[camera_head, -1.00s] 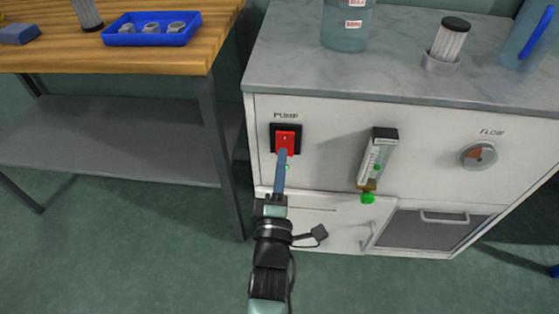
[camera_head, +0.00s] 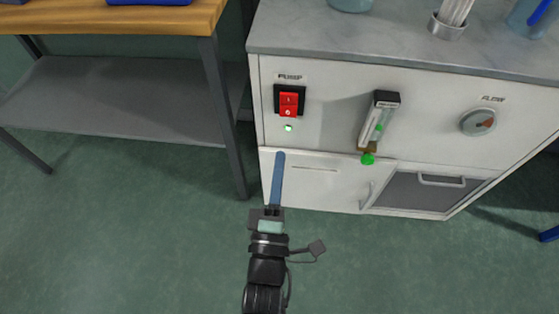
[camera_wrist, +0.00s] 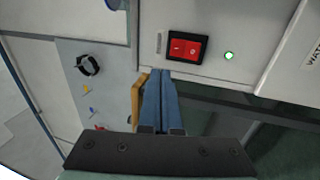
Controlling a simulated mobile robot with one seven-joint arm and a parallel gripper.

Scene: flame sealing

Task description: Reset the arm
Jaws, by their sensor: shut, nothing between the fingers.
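My gripper (camera_head: 280,156) is shut with nothing between its blue fingers. In the head view it points up at the front of the white cabinet, below the pump switch and apart from it. The red pump rocker switch (camera_head: 289,104) sits in a black frame under the PUMP label, with a lit green lamp (camera_head: 288,128) below it. In the wrist view the shut fingers (camera_wrist: 163,75) show in the middle, with the red switch (camera_wrist: 187,47) just beyond their tips and the green lamp (camera_wrist: 229,56) to its right.
The white cabinet (camera_head: 330,140) also carries a flowmeter (camera_head: 378,122) with a green knob and a round flow dial (camera_head: 478,122). A wooden-topped table (camera_head: 170,20) with a grey lower shelf (camera_head: 130,95) stands left. The floor (camera_head: 130,230) in front is clear.

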